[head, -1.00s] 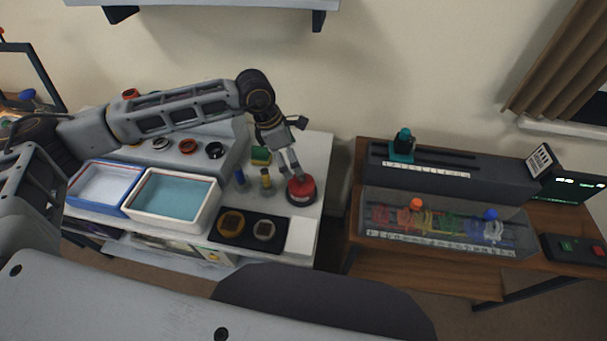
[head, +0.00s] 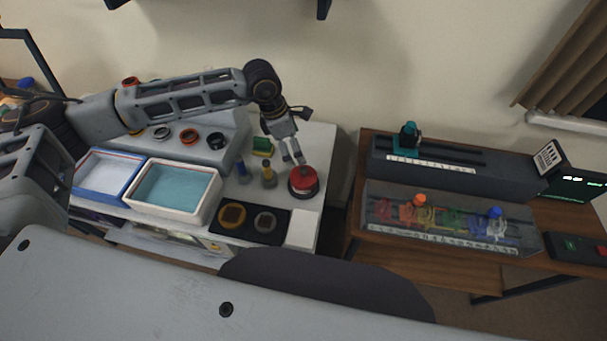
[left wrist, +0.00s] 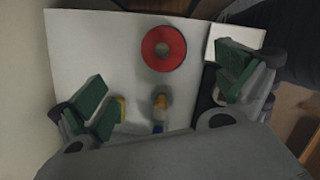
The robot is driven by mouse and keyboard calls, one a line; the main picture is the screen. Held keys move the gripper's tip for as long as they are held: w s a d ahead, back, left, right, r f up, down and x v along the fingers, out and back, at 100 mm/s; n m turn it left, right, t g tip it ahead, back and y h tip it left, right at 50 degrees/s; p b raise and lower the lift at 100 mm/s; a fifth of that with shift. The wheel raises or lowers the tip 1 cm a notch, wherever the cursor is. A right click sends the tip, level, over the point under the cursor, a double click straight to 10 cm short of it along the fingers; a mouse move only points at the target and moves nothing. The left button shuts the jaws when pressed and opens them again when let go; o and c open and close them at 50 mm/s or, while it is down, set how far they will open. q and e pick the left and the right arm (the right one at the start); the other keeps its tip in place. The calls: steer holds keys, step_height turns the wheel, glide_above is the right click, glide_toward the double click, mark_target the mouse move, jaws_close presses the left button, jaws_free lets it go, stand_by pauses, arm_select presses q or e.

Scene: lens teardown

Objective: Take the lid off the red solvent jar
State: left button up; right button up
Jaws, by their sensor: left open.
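The red solvent jar (head: 303,184) stands upright near the right end of the white bench, with a red top and a dark lower body. In the left wrist view its round red top (left wrist: 150,58) shows from above with a grey-pink centre; the lid appears to be on. My left gripper (head: 294,161) is open and empty, its fingertips just behind and above the jar, apart from it. In the left wrist view the green-padded fingers (left wrist: 165,92) are spread wide, and the jar lies beyond them, between their lines. My right gripper is not in view.
A black tray (head: 250,234) and a white pad (head: 301,228) lie in front. A teal-filled basin (head: 176,189) is further left. A gap separates the wooden table (head: 375,245).

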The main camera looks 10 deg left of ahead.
mark_target(303, 170)
arm_select(q)
steer(key=shift+p+x, duration=0.5)
steer(key=shift+x, duration=3)
steer(key=shift+f, duration=0.15)
steer(key=shift+p+x, duration=0.55)
steer(key=shift+x, duration=0.35)
steer(key=shift+p+x, duration=0.3)
steer(key=shift+x, duration=1.25)
steer(key=shift+s+a, duration=0.15)
